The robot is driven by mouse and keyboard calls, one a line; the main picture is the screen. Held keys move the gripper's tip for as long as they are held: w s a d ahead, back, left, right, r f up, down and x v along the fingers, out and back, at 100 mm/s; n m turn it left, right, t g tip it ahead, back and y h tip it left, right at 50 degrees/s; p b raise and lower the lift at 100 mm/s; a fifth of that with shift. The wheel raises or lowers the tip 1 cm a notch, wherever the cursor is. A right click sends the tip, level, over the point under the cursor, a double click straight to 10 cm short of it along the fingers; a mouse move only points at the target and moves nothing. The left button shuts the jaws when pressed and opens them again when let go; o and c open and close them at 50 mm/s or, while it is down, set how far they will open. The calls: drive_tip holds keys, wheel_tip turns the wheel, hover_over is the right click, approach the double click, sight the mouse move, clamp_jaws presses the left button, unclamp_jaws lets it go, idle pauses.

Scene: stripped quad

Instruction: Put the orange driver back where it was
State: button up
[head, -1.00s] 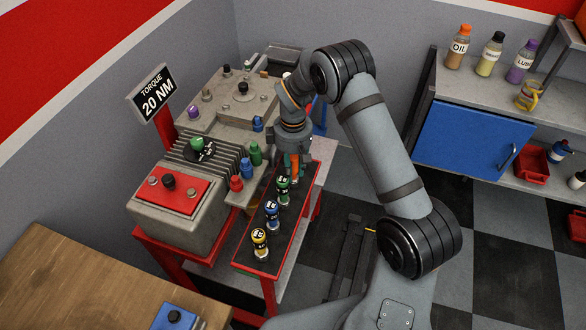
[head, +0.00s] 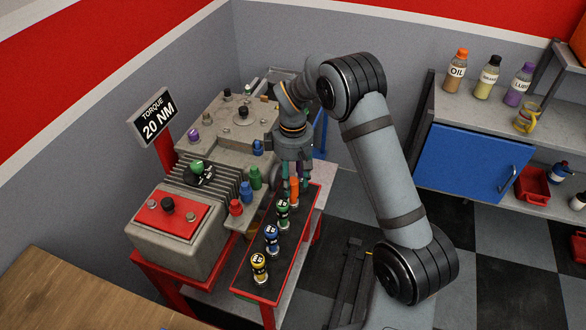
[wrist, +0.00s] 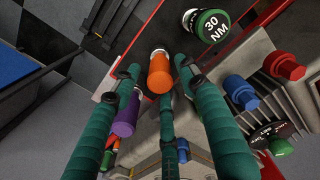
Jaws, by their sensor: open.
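The orange driver (head: 294,190) stands at the far end of the row of drivers on the red-edged tray (head: 238,291). In the wrist view its orange handle (wrist: 160,73) shows between the tips of my green fingers. My gripper (head: 292,180) is over that driver, with its fingers spread open around the top of the handle. The fingers (wrist: 158,90) do not appear closed on it. The lower end of the driver is partly hidden, so I cannot tell how it is seated.
Green (head: 283,212), blue (head: 271,238) and yellow (head: 259,267) drivers stand in the row nearer me. A purple handle (wrist: 125,118) is close to my fingers. The engine-like block (head: 180,240) with coloured caps lies left of the tray. Floor at right is open.

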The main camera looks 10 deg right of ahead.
sight(293, 191)
wheel_tip(293, 191, up, 6)
drive_tip(key=shift+r, duration=0.15)
idle(0.4)
wheel_tip(293, 191, down, 12)
drive_tip(key=shift+s+f+p, duration=0.1)
drive_tip(key=shift+s+p, duration=0.05)
drive_tip(key=shift+p, duration=0.45)
drive_tip(key=shift+w+r, duration=0.25)
drive_tip(key=shift+r, duration=0.05)
drive_tip(key=shift+s+r+b, duration=0.1)
drive_tip(key=shift+r+b, duration=0.6)
drive_tip(key=shift+r, duration=0.95)
drive_tip(key=shift+f, duration=0.15)
